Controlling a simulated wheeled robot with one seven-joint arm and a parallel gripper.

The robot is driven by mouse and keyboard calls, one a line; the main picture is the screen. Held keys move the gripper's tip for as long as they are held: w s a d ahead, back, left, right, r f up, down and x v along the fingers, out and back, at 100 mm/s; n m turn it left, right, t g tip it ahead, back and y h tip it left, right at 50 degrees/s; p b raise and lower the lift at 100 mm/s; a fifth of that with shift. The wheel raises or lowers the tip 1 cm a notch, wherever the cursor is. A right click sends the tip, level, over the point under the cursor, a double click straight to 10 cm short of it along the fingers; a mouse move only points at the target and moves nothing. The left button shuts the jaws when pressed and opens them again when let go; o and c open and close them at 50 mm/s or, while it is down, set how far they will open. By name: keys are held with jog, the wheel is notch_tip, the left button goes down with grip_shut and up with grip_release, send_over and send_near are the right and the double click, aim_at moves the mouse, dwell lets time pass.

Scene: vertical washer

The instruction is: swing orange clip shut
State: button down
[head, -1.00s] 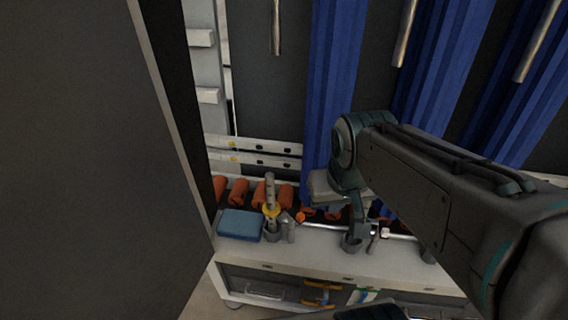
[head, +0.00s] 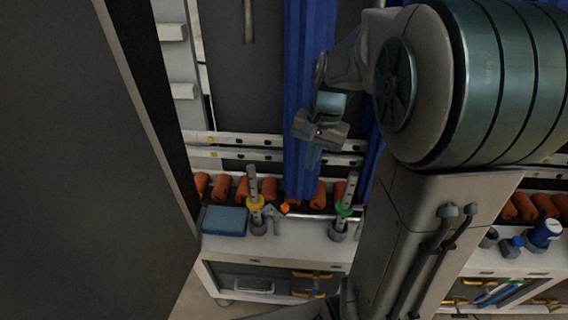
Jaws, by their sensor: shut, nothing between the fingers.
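A small bright orange piece (head: 285,208), which looks like the orange clip, is at the back of the white bench, just right of a post with a yellow ring (head: 255,203). It is too small to tell whether it is open or shut. My gripper (head: 312,162) hangs fingers down in front of a blue curtain, above and a little right of the orange piece in the picture, clearly apart from it. The gripper is shut and empty. A second post with a green ring (head: 345,209) stands in a grey base to the right.
A blue box (head: 225,221) lies on the white bench (head: 290,244) at left. Several orange rolls (head: 221,185) line the back. A large dark panel (head: 80,170) fills the left side. A blue-and-white can (head: 545,232) stands far right. My arm hides the bench's middle right.

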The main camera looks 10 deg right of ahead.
jog(key=w+d+f+m+g+y, duration=0.1)
jog(key=w+d+f+m, duration=0.2)
jog(key=w+f, duration=0.4)
jog(key=shift+d+f+m+g+y+b, duration=0.15)
jog(key=shift+d+m+g+y+b, duration=0.25)
jog(key=shift+m, duration=0.4)
jog(key=shift+f, duration=0.1)
send_near(276, 208)
notch_tip(276, 208, down, 5)
jog(key=s+d, duration=0.1)
jog(key=d, duration=0.2)
jog(key=shift+s+a+f, duration=0.1)
jog(key=shift+s+a, duration=0.25)
jog(key=shift+a, duration=0.15)
